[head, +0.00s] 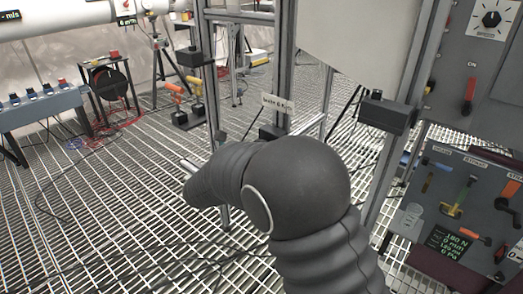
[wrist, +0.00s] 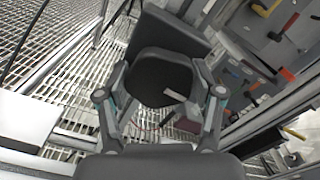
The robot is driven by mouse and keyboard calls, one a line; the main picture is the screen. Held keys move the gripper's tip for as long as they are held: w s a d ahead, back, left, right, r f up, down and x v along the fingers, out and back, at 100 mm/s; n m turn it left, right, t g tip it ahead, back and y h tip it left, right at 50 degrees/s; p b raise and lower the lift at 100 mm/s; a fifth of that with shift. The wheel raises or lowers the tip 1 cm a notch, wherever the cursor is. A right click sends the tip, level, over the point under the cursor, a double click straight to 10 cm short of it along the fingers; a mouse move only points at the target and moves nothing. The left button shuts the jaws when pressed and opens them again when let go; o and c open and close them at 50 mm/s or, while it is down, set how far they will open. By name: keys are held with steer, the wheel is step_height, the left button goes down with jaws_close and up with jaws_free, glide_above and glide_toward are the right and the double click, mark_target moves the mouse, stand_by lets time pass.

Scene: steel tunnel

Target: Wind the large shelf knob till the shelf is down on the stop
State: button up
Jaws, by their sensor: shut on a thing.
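In the wrist view a large dark rounded knob (wrist: 158,72) sits between the two fingers of my gripper (wrist: 161,85). The fingers press on it from the left and right sides, and the gripper is shut on it. A pale bar shows at the knob's lower right. A dark flat block (wrist: 172,33) lies right behind the knob; I cannot tell whether it is the shelf. In the head view my arm hides the gripper and the knob. The stop cannot be made out in either view.
A metal frame with upright posts (head: 284,62) stands beyond my arm and carries a small white label (head: 278,104). A black box (head: 387,112) is at the right post. A tool board (head: 460,195) stands at the right. Open grating floor (head: 110,215) lies at the left.

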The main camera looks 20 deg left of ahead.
steer(key=shift+f, duration=0.15)
steer(key=o, duration=1.1)
steer(key=shift+o, duration=0.2)
steer(key=v, duration=1.2)
